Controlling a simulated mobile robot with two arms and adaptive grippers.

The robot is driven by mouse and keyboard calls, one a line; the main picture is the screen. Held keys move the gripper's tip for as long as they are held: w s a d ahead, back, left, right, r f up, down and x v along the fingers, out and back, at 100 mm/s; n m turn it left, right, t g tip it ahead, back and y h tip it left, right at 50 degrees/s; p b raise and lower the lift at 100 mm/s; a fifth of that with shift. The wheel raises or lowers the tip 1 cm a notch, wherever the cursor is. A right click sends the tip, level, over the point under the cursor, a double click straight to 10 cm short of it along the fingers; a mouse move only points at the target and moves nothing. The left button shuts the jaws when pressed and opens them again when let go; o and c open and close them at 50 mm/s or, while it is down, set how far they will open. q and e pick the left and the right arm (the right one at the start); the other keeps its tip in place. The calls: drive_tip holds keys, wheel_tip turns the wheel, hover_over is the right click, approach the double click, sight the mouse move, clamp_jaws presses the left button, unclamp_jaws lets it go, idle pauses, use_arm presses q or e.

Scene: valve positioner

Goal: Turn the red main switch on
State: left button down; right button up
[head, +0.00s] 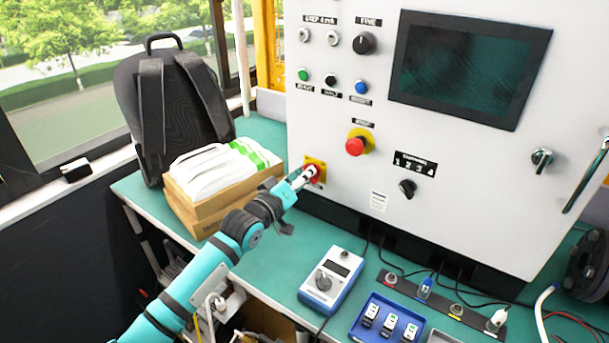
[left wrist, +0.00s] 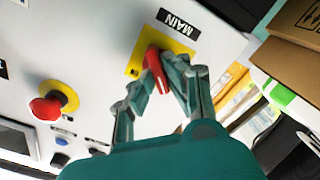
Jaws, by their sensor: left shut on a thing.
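The red main switch (left wrist: 153,62) sits on a yellow plate (left wrist: 140,50) under a MAIN label in the left wrist view. It also shows in the head view (head: 316,173), low on the left side of the white control panel (head: 450,170), partly hidden by my gripper. My left gripper (head: 300,178) reaches the switch from the left. In the left wrist view its fingers (left wrist: 160,92) are closed around the red handle, one on each side. My right gripper is not in view.
A red emergency button (head: 355,146) is right of the switch. A cardboard box of papers (head: 215,208) and a black backpack (head: 170,95) stand left of the panel. A blue-white meter (head: 331,282) and a blue tray (head: 362,331) are on the green bench (head: 275,262).

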use_arm(q)
drive_tip(key=shift+s+d+m+p, duration=0.15)
drive_tip(key=shift+m+p, duration=0.4)
drive_tip(key=shift+m, duration=2.4)
drive_tip(key=shift+s+d+m+p, duration=0.1)
drive_tip(key=shift+m+p, duration=0.45)
drive_tip(key=shift+m, duration=2.35)
drive_tip(key=shift+s+d+m+p, duration=0.15)
drive_tip(key=shift+m+p, duration=0.4)
drive_tip(key=shift+m, duration=2.4)
drive_tip(key=shift+w+f, duration=0.1)
drive_tip(key=c, duration=1.4)
unclamp_jaws()
drive_tip(key=shift+o, duration=0.2)
drive_tip(key=shift+a, duration=0.1)
drive_tip(key=v, duration=1.2)
